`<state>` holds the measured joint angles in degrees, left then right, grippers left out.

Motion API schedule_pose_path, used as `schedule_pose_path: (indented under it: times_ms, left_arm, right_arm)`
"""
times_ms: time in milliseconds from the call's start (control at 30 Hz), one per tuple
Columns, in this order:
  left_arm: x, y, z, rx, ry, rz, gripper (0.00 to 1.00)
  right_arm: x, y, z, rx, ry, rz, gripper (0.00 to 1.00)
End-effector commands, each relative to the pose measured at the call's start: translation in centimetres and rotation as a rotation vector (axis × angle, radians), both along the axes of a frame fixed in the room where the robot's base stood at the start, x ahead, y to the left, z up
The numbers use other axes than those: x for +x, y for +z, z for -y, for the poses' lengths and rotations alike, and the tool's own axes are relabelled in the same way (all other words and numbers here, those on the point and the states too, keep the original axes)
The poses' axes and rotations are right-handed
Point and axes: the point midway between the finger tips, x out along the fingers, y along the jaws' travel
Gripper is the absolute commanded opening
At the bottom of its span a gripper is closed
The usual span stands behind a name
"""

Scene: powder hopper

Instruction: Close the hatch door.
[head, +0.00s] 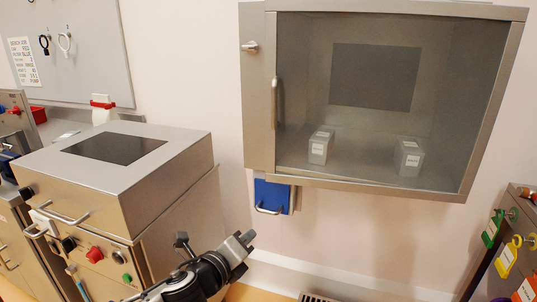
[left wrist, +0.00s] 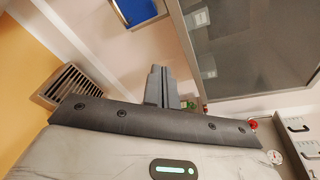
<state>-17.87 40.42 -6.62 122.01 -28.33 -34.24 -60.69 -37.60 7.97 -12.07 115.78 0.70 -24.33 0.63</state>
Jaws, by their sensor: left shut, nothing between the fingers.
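A grey metal wall cabinet (head: 493,110) with a clear front and a tall bar handle (head: 275,102) at its left edge hangs at the upper right of the head view. A blue panel (head: 268,192) with a small metal handle hangs below its left corner; the left wrist view shows it at the top (left wrist: 138,10). No part is marked as the hatch door, and I cannot tell how far either front stands open. My left gripper (head: 245,238) is shut and empty, below the blue panel in the picture and apart from it. In the left wrist view its fingers (left wrist: 161,86) are together. My right gripper is not in view.
Two grey labelled boxes (head: 320,146) stand inside the cabinet. A metal machine (head: 180,145) with a dark top window and buttons stands at left. Colored tags (head: 507,257) hang at the right edge. A floor vent (left wrist: 70,87) lies near the wall.

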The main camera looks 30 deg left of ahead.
Motion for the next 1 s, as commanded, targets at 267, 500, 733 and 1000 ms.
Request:
schedule_pose_path:
  times_ms: [267,500,733,1000]
  left_arm:
    - [2.9,13.2,-3.1,0.913,0.023,0.230,0.00]
    - [4.7,14.9,-3.5,0.983,0.038,0.245,0.00]
    - [9.0,15.8,-4.1,0.977,0.038,0.244,0.00]
    - [14.1,16.6,-4.8,0.976,0.035,0.241,0.00]
  right_arm:
    - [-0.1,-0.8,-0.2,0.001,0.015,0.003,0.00]
    - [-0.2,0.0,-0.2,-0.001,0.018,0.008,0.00]
    - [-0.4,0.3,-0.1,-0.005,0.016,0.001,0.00]
    - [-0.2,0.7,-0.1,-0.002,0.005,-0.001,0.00]
